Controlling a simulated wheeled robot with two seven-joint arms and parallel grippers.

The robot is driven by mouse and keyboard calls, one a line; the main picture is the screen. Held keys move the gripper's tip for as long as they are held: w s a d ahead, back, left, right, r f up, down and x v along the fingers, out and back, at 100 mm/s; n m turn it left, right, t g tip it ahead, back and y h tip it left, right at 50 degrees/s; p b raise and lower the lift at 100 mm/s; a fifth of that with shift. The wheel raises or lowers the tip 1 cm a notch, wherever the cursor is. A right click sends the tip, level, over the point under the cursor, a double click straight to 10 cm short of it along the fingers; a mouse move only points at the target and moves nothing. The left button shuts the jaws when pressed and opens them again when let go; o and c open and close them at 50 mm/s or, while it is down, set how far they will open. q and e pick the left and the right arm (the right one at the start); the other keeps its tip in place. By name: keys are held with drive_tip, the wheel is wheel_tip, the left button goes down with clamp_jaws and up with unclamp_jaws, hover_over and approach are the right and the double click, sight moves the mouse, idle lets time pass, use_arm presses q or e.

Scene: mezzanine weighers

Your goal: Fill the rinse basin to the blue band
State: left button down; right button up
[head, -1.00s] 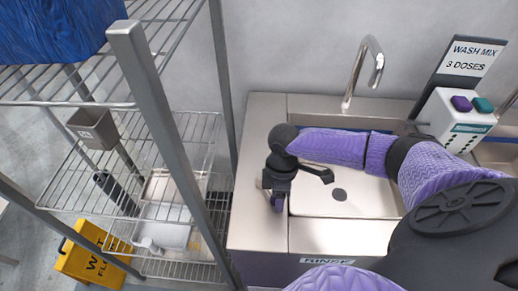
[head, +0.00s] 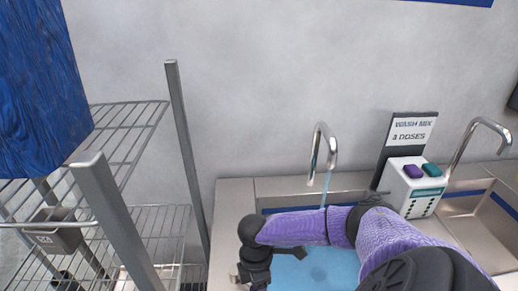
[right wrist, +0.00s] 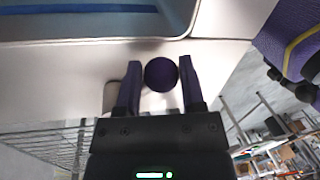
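The rinse basin (head: 228,215) is a steel sink in the lower middle of the head view. Water runs from its curved tap (head: 331,150), and light blue water (head: 318,270) covers its floor. A dark blue band (head: 285,209) runs along its inner back wall; my right arm hides part of it. The right wrist view shows the basin's corner and band (right wrist: 80,9). My right gripper (head: 252,278) is at the basin's left front. In the right wrist view its fingers (right wrist: 161,85) close on both sides of a round purple knob (right wrist: 161,73). My left gripper is not visible.
A wire shelf rack (head: 150,215) with grey posts stands left, holding a blue bin (head: 40,90) and a grey caddy (head: 55,236). A wash mix dispenser (head: 412,188) with purple and teal buttons stands right of the basin. A second basin (head: 485,215) with its own tap is farther right.

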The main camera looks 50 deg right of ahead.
drive_tip(key=o, duration=0.4)
drive_tip(key=shift+w+a, duration=0.15)
drive_tip(key=shift+w, duration=0.05)
drive_tip(key=shift+s, duration=0.1)
drive_tip(key=r, duration=0.3)
drive_tip(key=w+r+p, duration=0.1)
drive_tip(key=r, duration=0.2)
drive_tip(key=d+r+p, duration=0.1)
drive_tip(key=r, duration=0.2)
drive_tip(key=shift+w+r, duration=0.3)
drive_tip(key=shift+r, duration=0.1)
